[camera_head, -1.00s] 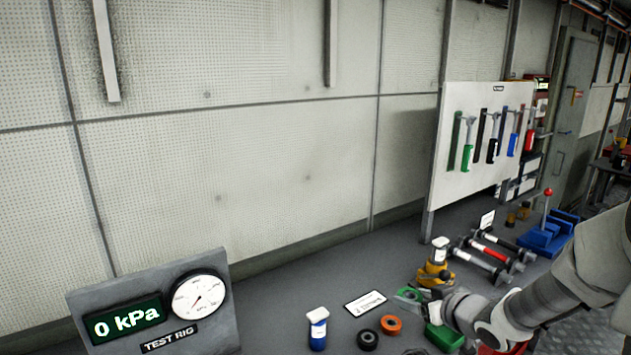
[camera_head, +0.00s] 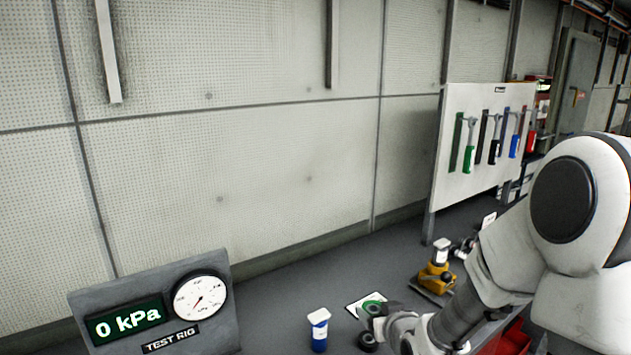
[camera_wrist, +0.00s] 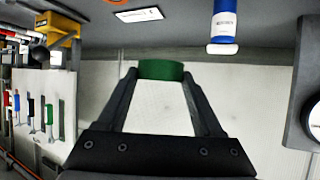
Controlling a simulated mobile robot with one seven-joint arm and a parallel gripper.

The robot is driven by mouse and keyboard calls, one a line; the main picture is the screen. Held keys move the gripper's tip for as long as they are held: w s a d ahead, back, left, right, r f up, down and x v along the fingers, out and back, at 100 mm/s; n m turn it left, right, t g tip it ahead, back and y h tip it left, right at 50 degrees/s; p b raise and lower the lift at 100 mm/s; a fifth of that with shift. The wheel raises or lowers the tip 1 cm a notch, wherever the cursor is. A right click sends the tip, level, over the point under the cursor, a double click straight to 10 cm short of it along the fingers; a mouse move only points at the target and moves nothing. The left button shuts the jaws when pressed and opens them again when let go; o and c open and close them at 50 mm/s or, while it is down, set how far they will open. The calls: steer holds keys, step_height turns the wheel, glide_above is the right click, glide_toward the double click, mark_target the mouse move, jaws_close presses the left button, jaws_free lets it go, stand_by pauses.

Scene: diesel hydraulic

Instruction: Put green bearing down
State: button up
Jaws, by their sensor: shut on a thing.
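The green bearing (camera_wrist: 161,70) is a short ring held between the fingertips of my gripper (camera_wrist: 159,78) in the wrist view. In the head view the green bearing (camera_head: 372,307) shows in front of the white card, at the end of my gripper (camera_head: 378,318). My gripper is shut on it. I cannot tell how high the bearing is above the bench.
A blue bottle with a white cap (camera_head: 318,328) stands left of my gripper. The white card (camera_head: 355,307) lies on the bench. A yellow device (camera_head: 437,272) stands to the right, near the tool board (camera_head: 455,190). The test rig gauge (camera_head: 150,315) is at far left.

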step_height(320, 180, down, 7)
steer(key=d+m+h, duration=0.1)
steer(key=m+h, duration=0.1)
step_height(320, 180, up, 7)
steer(key=p, duration=0.3)
steer(key=shift+r, duration=0.15)
step_height(320, 180, down, 7)
steer(key=b, duration=0.3)
steer(key=shift+r, duration=0.2)
steer(key=shift+r, duration=0.1)
